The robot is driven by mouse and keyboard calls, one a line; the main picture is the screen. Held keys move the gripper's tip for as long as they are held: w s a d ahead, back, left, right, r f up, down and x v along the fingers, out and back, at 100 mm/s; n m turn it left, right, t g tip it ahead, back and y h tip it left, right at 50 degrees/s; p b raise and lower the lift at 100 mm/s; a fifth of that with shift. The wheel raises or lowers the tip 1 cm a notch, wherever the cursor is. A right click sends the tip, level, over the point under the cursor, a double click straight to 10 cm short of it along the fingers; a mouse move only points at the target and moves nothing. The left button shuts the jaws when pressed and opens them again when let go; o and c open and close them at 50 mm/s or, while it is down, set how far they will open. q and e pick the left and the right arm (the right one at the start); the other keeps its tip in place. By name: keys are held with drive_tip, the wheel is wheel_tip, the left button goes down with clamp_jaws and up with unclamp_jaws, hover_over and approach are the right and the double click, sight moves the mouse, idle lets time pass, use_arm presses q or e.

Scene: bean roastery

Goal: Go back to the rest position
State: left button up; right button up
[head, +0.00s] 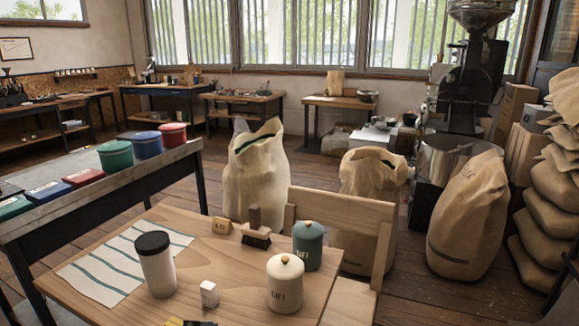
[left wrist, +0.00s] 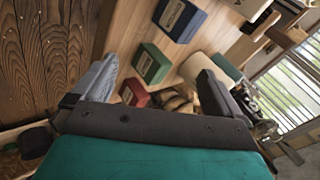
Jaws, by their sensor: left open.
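My left gripper (left wrist: 155,88) shows in the left wrist view with its two grey fingers wide apart. Nothing is held between them. Beyond the fingers are a green box (left wrist: 151,63), a dark blue box (left wrist: 180,19) and a red box (left wrist: 134,93) on a light wooden surface (left wrist: 135,25). A pale rounded thing (left wrist: 208,68) is partly hidden behind the right finger. Neither gripper can be made out in the head view, and my right gripper is in no view.
The wooden table (head: 215,270) holds a striped cloth (head: 120,262), a black-lidded white jar (head: 156,264), a brush (head: 256,235), a cream canister (head: 285,285) and a green canister (head: 307,246). A dark table (head: 95,195) with lidded tubs stands left. Sacks (head: 256,175) stand behind.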

use_arm(q)
drive_tip(key=s+f+n+t, duration=0.1)
drive_tip(key=s+f+n, duration=0.1)
drive_tip(key=s+n, duration=0.3)
drive_tip(key=s+a+f+n+t+y, duration=0.1)
drive_tip(key=s+f+n, duration=0.2)
drive_tip(key=s+n, duration=0.3)
drive_tip(key=s+f+n+t+y, duration=0.1)
drive_tip(key=s+f+n, duration=0.1)
drive_tip(key=s+n, duration=0.3)
drive_tip(key=shift+s+a+f+n, duration=0.2)
drive_tip(key=shift+f+n, duration=0.05)
drive_tip(key=shift+n, duration=0.05)
